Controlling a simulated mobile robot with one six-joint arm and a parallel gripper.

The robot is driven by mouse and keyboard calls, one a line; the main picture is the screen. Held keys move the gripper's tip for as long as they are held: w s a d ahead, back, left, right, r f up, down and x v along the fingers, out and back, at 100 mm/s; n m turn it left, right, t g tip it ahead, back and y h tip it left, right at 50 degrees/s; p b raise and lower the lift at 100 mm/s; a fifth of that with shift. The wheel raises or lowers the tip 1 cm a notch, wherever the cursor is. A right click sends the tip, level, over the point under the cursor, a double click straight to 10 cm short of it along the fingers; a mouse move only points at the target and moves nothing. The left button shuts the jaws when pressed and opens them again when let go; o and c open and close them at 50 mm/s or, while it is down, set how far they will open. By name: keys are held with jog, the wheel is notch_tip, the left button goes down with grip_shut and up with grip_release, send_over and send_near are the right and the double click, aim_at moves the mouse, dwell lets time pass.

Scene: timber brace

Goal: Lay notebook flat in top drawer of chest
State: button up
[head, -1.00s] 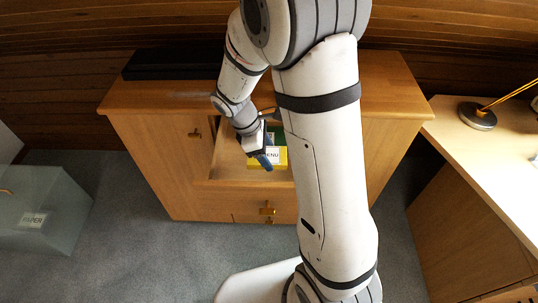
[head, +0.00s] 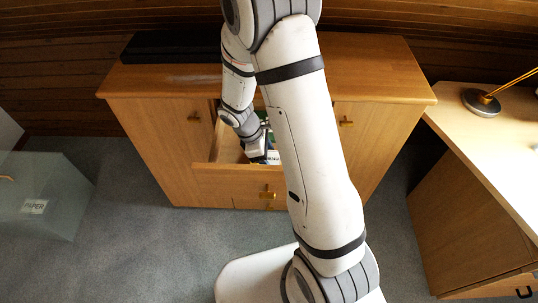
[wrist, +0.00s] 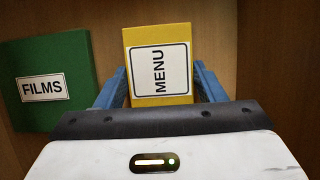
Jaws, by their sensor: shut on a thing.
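My gripper (wrist: 162,82) has its blue fingers on both sides of a yellow notebook labelled MENU (wrist: 157,36) and is shut on it. A green book labelled FILMS (wrist: 40,65) lies to the left in the wrist view, apart from the yellow one, over a wooden surface. In the head view the top drawer (head: 230,172) of the chest (head: 140,110) is open, and my gripper (head: 262,156) is at its opening. My arm hides most of the yellow notebook and the drawer's right part there. Whether the notebook touches the drawer floor I cannot tell.
A black flat box (head: 170,47) lies on the chest top at the left. A desk (head: 490,150) with a lamp (head: 482,102) stands at the right. A glassy bin labelled PAPER (head: 45,205) stands at the left. Carpet (head: 140,255) is clear in front.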

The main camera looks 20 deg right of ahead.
jog(key=o, duration=1)
jog(key=shift+f, duration=0.1)
jog(key=p+v, duration=0.1)
jog(key=v, duration=1)
jog(key=s+d+r+m+t+y, duration=0.2)
jog(key=s+r+m, duration=0.5)
jog(key=s+d+r+m+t+y, duration=0.1)
jog(key=s+d+r+m+y, duration=0.1)
jog(key=s+r+m, duration=0.5)
jog(key=shift+s+d+r+t, duration=0.25)
jog(key=shift+s+r+t, duration=0.15)
jog(key=shift+s, duration=0.2)
jog(key=shift+p+v, duration=0.8)
jog(key=shift+p, duration=0.25)
